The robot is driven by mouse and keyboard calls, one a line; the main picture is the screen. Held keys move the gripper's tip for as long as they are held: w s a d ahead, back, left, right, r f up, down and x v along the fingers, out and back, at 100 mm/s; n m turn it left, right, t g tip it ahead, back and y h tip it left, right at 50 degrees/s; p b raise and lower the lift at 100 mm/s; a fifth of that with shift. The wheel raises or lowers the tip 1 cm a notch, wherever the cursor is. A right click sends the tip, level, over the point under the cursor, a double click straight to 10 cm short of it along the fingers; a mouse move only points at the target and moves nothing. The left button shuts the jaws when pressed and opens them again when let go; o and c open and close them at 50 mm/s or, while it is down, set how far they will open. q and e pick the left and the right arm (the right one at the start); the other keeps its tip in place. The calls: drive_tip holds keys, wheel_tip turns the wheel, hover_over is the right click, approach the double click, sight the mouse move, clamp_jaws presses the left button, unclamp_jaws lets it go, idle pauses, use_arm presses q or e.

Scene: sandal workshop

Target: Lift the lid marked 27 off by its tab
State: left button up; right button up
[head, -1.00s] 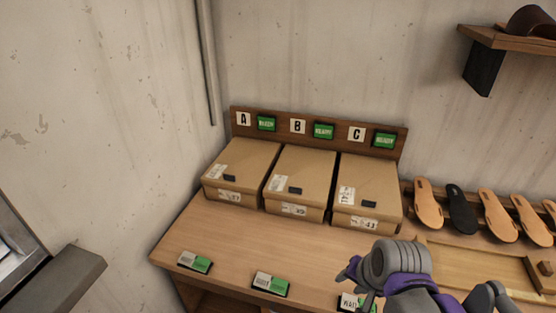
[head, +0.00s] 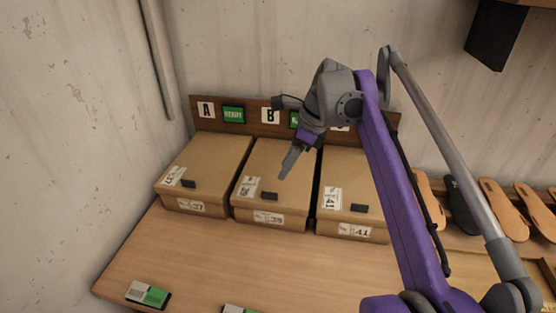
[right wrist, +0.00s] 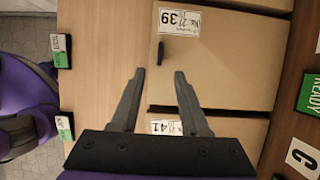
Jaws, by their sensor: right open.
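Three tan lidded boxes stand in a row on the wooden bench. The middle box (head: 275,160) has a dark tab (head: 269,196) on its lid near the front and a 39 label on its front. In the right wrist view its lid label (right wrist: 180,21) reads a large 39 with smaller print that looks like No. 27; its tab (right wrist: 161,52) lies just beyond my fingertips. My right gripper (head: 286,172) is open and empty over the middle box, apparently above the lid. It also shows in the right wrist view (right wrist: 159,72). My left gripper is out of view.
The left box (head: 206,160) and right box (head: 348,180), labelled 41, stand close on either side. A board (head: 250,127) with letters and green READY signs rises behind. A green-and-white card (head: 148,294) lies near the front edge.

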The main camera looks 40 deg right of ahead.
sight(272, 193)
drive_tip(key=x, duration=1)
drive_tip(key=shift+s+b, duration=0.1)
drive_tip(key=shift+b, duration=0.3)
drive_tip(key=shift+c, duration=0.2)
clamp_jaws()
idle(1.2)
drive_tip(key=shift+r+p, duration=0.85)
drive_tip(key=shift+r, duration=0.4)
